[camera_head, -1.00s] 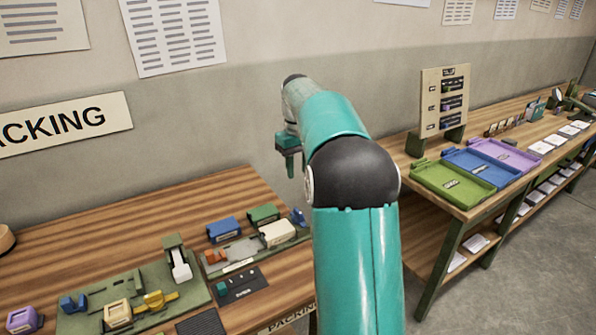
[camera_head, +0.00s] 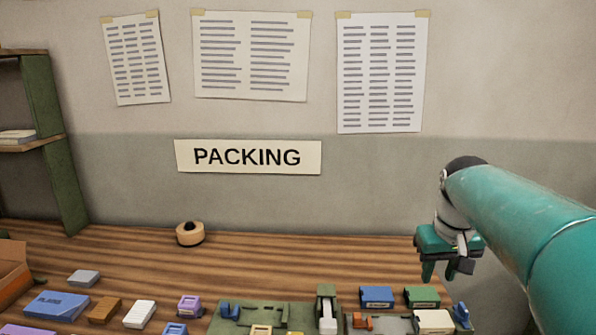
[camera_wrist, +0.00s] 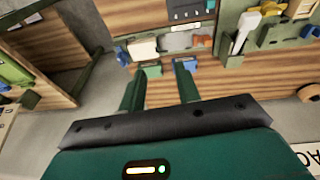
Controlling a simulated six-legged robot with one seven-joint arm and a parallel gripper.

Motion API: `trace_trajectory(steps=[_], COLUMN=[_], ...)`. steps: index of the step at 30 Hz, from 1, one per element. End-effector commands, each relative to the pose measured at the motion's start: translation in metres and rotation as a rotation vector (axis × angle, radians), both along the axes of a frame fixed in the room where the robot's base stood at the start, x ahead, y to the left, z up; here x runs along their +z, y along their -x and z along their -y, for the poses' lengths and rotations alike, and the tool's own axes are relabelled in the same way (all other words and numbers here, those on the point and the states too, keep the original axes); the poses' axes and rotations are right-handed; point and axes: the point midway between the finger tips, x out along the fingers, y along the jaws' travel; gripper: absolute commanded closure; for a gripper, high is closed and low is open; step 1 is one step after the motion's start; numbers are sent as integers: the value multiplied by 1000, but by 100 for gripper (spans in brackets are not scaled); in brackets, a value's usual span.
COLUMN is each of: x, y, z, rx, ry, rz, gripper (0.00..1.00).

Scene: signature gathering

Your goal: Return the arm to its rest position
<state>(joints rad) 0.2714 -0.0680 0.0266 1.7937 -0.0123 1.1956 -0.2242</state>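My teal arm comes in from the right of the head view, raised over the bench's right end. My gripper (camera_head: 440,272) hangs at its tip with the fingers pointing down, above a blue block (camera_head: 377,297) and a green block (camera_head: 421,297) on the bench. In the wrist view my gripper (camera_wrist: 160,70) has its two green fingers apart, with nothing between them. The bench items beyond the fingertips look separate from the gripper.
The packing bench (camera_head: 290,258) stands against the wall under a PACKING sign (camera_head: 247,157). A green fixture (camera_head: 262,314) and several small blocks line the front. A shelf (camera_head: 55,145) stands at the left.

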Motion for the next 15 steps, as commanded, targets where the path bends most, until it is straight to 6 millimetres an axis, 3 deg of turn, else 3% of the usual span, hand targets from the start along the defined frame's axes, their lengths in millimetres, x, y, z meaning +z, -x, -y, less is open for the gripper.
trace_trajectory(steps=[3,8,15], x=[1,-9,-42], y=[35,81,147], z=[-31,-63,-100], rx=[9,17,29], ry=[3,-5,-34], rz=[55,126,230], gripper=[67,67,67])
